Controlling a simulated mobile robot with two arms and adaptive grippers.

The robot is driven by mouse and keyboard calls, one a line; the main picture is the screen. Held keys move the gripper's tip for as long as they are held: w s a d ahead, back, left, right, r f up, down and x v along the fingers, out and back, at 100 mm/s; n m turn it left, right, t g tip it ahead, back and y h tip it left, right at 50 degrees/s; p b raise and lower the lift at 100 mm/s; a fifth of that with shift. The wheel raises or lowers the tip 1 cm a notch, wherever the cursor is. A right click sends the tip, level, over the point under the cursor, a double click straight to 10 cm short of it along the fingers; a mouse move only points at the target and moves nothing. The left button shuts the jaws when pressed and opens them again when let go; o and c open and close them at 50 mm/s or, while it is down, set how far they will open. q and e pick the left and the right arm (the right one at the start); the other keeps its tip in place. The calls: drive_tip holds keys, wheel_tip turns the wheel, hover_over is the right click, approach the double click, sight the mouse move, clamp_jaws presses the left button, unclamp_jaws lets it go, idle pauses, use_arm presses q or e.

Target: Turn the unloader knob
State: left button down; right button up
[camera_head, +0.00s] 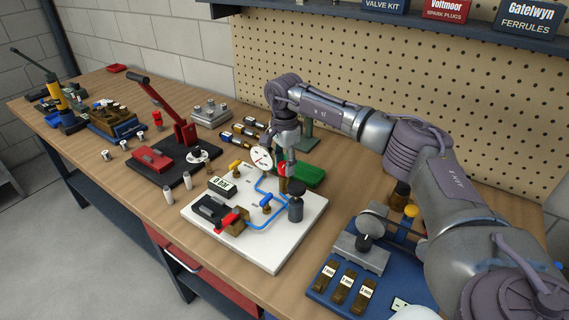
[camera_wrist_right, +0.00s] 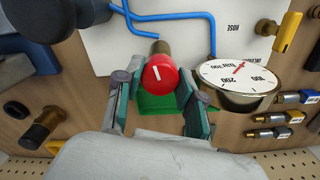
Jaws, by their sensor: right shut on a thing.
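The unloader knob, red with a white line on its face, is in the wrist view (camera_wrist_right: 160,75) on a brass stem at the edge of the white board (camera_wrist_right: 100,57). In the head view its red edge (camera_head: 282,168) shows beside the gauge, mostly hidden by my gripper. My right gripper (camera_wrist_right: 158,92) has a finger on each side of the knob and is shut on it. The gripper also shows in the head view (camera_head: 291,168), pointing down. The knob's white line runs nearly upright in the wrist view. My left gripper is not in view.
A round pressure gauge (camera_wrist_right: 240,82) stands close beside the knob. A green block (camera_head: 309,175) lies behind. A blue tray (camera_head: 320,288) is at right, a red lever press (camera_head: 180,120) at left.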

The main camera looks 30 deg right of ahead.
sight(284, 164)
drive_tip(key=shift+w+r, duration=0.1)
drive_tip(key=shift+r, duration=0.05)
drive_tip(key=o, duration=0.9)
drive_tip(key=shift+c, duration=0.2)
wheel_tip(284, 164, up, 12)
idle(0.5)
